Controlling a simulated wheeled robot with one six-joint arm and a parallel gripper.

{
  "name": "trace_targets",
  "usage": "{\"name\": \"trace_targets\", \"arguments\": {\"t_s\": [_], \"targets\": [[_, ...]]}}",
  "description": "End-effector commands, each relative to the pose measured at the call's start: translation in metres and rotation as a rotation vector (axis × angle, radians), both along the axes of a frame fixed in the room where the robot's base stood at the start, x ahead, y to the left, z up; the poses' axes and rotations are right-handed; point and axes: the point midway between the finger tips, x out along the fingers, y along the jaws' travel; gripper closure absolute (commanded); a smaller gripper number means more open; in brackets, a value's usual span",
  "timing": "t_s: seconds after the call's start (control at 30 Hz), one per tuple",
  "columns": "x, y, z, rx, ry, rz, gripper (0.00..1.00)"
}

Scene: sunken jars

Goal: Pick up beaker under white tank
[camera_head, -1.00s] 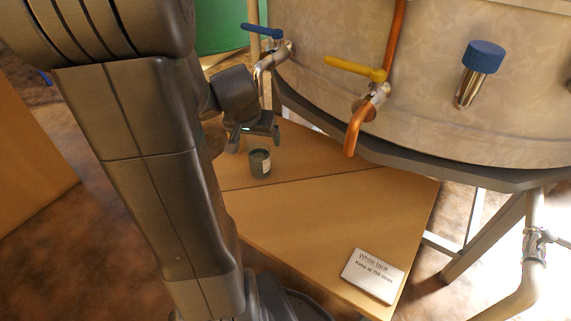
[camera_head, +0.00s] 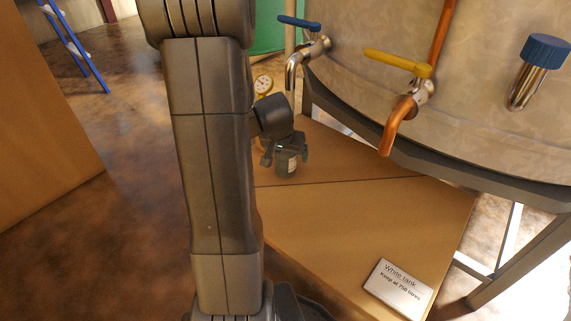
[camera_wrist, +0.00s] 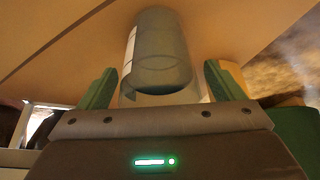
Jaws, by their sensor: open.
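The beaker (camera_head: 287,165) is a small dark greenish glass with a white label, standing on the wooden table under the white tank (camera_head: 440,100). My gripper (camera_head: 284,158) is at the beaker, partly in front of its upper part in the head view. In the wrist view, the beaker (camera_wrist: 162,55) lies between and just ahead of the two green-padded fingers of my gripper (camera_wrist: 163,88). Gaps show on both sides of it, so the fingers are open and apart from it.
The wooden table (camera_head: 340,225) carries a white sign (camera_head: 398,288) at its front right. A blue-handled steel tap (camera_head: 305,45) and a yellow-handled copper tap (camera_head: 405,95) jut from the tank near my gripper. A round gauge (camera_head: 263,84) is behind my arm.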

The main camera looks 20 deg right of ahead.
Motion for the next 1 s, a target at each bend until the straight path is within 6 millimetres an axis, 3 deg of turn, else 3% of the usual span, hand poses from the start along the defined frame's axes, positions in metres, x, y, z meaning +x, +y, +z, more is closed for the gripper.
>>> {"name": "trace_targets", "arguments": {"t_s": [0.23, 0.5, 0.57, 1.0], "targets": [[0.0017, -0.0013, -0.0038, 0.0, -0.001, 0.0, 0.12], [0.0016, -0.0012, -0.0036, -0.001, -0.001, 0.0, 0.63], [0.0017, -0.0013, -0.0033, -0.001, -0.002, 0.001, 0.72], [0.0017, -0.0013, 0.0017, -0.001, -0.002, 0.001, 0.72]]}}
